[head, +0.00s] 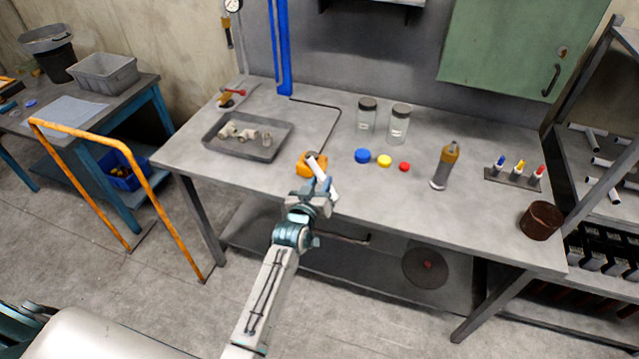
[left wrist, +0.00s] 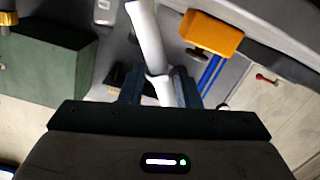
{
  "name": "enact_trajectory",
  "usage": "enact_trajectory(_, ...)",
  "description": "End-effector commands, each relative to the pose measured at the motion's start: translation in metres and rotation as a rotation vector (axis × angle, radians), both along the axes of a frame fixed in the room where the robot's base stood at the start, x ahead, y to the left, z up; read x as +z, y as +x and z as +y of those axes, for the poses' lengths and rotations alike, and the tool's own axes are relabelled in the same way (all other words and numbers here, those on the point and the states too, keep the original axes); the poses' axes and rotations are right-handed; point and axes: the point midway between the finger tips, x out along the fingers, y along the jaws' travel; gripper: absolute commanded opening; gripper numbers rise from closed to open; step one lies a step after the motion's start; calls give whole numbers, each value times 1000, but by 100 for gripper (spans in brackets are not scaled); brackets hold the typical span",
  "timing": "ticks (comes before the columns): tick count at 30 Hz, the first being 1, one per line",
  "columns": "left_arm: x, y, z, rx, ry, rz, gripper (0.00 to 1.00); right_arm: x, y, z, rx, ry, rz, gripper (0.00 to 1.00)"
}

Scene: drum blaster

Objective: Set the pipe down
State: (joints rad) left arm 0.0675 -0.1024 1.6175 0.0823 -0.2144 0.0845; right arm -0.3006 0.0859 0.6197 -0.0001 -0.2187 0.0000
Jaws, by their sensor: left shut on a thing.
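A white pipe (head: 321,172) is held tilted over the front part of the grey workbench (head: 350,205). It also shows in the left wrist view (left wrist: 148,38), running up from between the fingers. My left gripper (head: 318,193) is shut on the pipe. In the left wrist view its two dark fingers (left wrist: 158,88) stand on either side of the pipe. An orange block-like fixture (head: 303,168) is right beside the pipe in the head view; I cannot tell whether they touch. My right gripper is not in view.
A grey tray (head: 215,147) with pale fittings lies left on the bench. Two jars (head: 398,125), coloured lids (head: 384,160), a bottle (head: 444,168), a marker rack (head: 514,177) and a brown pot (head: 540,220) stand to the right. The bench's front middle is clear.

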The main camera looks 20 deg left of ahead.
Motion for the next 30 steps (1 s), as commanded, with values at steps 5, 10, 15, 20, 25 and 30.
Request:
enact_trajectory(5,-7,0,0,1,0,-2,5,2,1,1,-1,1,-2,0)
enact_trajectory(10,-8,0,0,1,0,-2,5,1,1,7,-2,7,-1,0)
enact_trajectory(15,-11,0,0,1,0,-2,37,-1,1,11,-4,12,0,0)
enact_trajectory(20,-11,0,0,0,0,-1,51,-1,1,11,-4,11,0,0)
enact_trajectory(25,-10,0,0,1,0,-2,51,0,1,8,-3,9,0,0)
enact_trajectory(30,-9,-9,1,1,-1,0,51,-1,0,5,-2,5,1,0)
